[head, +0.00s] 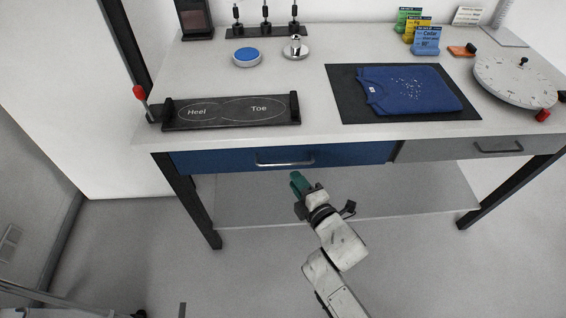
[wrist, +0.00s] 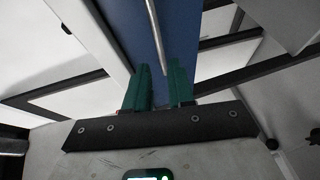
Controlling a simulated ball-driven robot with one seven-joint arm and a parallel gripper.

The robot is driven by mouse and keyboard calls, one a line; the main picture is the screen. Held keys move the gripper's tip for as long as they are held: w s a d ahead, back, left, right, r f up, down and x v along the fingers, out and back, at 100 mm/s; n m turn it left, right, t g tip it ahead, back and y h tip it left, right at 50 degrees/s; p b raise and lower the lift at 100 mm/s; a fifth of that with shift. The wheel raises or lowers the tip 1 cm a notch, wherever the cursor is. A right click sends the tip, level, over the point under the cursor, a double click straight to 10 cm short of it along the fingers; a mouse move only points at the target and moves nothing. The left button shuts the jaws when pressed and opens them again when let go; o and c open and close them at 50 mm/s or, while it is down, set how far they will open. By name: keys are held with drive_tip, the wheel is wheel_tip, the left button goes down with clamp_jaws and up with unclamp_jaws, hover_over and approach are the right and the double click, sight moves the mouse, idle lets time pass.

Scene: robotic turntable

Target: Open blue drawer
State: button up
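The blue drawer (head: 350,154) is under the left part of the tabletop, and its front looks flush and closed. Its silver bar handle (head: 285,163) sits in the middle of the front. My gripper (head: 297,181) is just below the handle's right part in the head view. In the wrist view the blue front (wrist: 125,25) and the handle (wrist: 155,35) run up the picture. The two green fingers of my gripper (wrist: 159,72) stand apart, and the handle's near end shows between their tips. Whether they touch it I cannot tell.
A grey drawer (head: 455,149) is to the right of the blue one. The tabletop holds a Heel-Toe board (head: 230,111), a folded blue shirt (head: 410,90) on a black mat and a round turntable (head: 515,82). A lower shelf (head: 400,198) and dark legs (head: 187,200) are below.

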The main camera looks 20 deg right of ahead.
sight(283, 164)
drive_tip(key=b+x, duration=0.2)
drive_tip(key=x, duration=0.7)
clamp_jaws()
